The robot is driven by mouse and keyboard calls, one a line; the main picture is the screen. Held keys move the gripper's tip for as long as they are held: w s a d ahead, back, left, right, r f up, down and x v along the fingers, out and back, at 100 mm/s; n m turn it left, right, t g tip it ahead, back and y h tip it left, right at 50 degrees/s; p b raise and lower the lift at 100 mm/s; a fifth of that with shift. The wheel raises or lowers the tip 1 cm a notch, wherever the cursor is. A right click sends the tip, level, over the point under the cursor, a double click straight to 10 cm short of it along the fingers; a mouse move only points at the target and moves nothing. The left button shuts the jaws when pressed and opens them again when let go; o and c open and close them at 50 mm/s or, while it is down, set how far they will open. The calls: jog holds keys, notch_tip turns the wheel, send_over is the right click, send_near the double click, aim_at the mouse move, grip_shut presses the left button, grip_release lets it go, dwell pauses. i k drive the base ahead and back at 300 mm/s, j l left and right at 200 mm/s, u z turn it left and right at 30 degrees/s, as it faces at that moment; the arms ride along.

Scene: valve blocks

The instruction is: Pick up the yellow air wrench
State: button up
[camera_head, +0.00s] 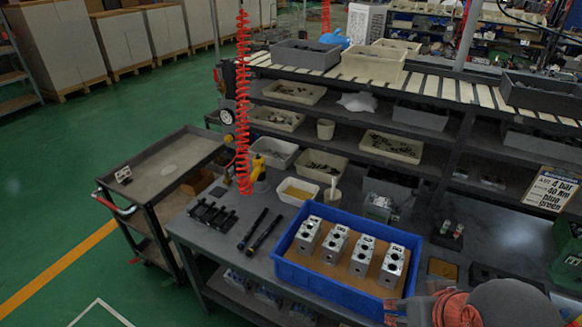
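The yellow air wrench (258,169) is on the workbench, left of the middle, just right of the lower end of the red coiled hose (242,110). It looks small and partly dark, and its exact pose is hard to make out. At the bottom right edge are a grey rounded part and an orange part that look like my arm. What seems to be my gripper (402,311) shows beside them at the near right corner of the blue crate, cut off by the frame. It is far from the wrench, and its fingers are unclear.
A blue crate (285,240) with several metal valve blocks (334,245) stands at the bench front. Black fittings (211,214) and two dark rods (258,229) lie left of it. White trays (297,191) sit near the wrench. A shelf rack is behind, a grey cart (165,172) left.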

aim_at(259, 173)
jog(key=u, duration=0.7)
jog(key=i+j+u, duration=0.1)
jog(key=i+j, duration=0.9)
jog(key=i, duration=0.2)
jog(key=i+j, duration=0.2)
jog(key=i, duration=0.35)
jog(key=i+j+u, duration=0.15)
jog(key=i, duration=0.35)
jog(key=j, duration=0.1)
